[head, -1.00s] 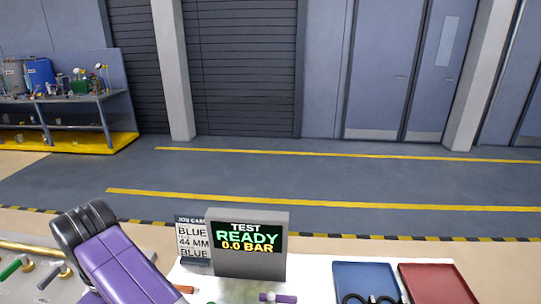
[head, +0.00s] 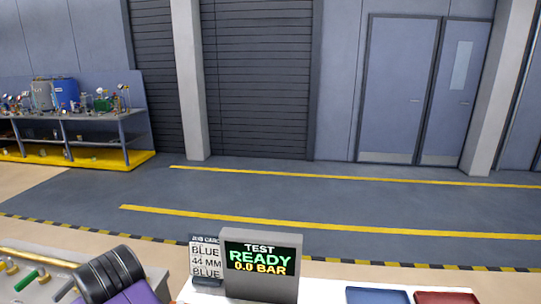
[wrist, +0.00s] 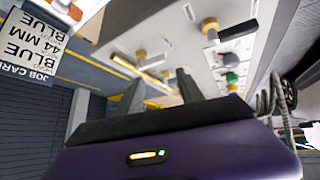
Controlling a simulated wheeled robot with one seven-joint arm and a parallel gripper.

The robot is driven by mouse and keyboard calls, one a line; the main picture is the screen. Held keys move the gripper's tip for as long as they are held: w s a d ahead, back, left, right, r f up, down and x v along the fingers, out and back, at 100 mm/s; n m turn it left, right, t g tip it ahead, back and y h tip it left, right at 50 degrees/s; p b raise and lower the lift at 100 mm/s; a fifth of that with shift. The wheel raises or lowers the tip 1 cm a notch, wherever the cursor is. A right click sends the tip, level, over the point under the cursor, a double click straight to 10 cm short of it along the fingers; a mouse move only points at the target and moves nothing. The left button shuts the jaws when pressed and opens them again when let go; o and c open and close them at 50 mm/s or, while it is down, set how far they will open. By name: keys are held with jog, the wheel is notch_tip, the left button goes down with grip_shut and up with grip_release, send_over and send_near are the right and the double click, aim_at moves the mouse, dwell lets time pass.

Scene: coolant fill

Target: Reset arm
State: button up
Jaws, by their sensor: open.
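My gripper (wrist: 158,88) shows in the wrist view as two dark fingers set apart, with nothing visible between them. Beyond them is a light panel with brass fittings (wrist: 210,25). In the head view my purple and black arm is at the bottom left, largely cut off by the lower edge, and my fingers do not show there. The job card (head: 206,258), reading BLUE, 44 MM, BLUE, stands beside the test display (head: 260,265), which reads READY and 0.0 BAR. The job card appears upside down in the wrist view (wrist: 30,42).
A blue tray (head: 377,296) and a red tray (head: 446,297) lie at the bottom right, mostly cut off. A panel with a green handle (head: 27,280) is at the bottom left. A shelf bench (head: 85,125) stands far back left. The floor beyond is clear.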

jog(key=s+d+f+m+t, duration=0.2)
jog(key=s+d+m+t, duration=0.1)
jog(key=d, duration=0.7)
jog(key=s+d+f+m+t+y, duration=0.1)
jog(key=s+d+f+m+t, duration=0.1)
jog(key=d, duration=0.9)
jog(key=s+d+f+m+t, duration=0.2)
jog(key=d+t, duration=0.3)
jog(key=d, duration=0.6)
jog(key=shift+s+f+m+t+y, duration=0.2)
jog(key=shift+s+m+t+y, duration=0.15)
jog(key=shift+s+m, duration=0.5)
jog(key=s+d+r+m+t+h, duration=0.3)
jog(key=s+d+h, duration=0.3)
jog(key=s+d, duration=1.15)
jog(key=s+d+f+m+g+h+b, duration=0.1)
jog(key=s+d+f+g+h, duration=0.1)
jog(key=s+d, duration=0.6)
jog(key=shift+s+g+h, duration=0.35)
jog(key=shift+s+g, duration=0.4)
jog(key=shift+s, duration=0.35)
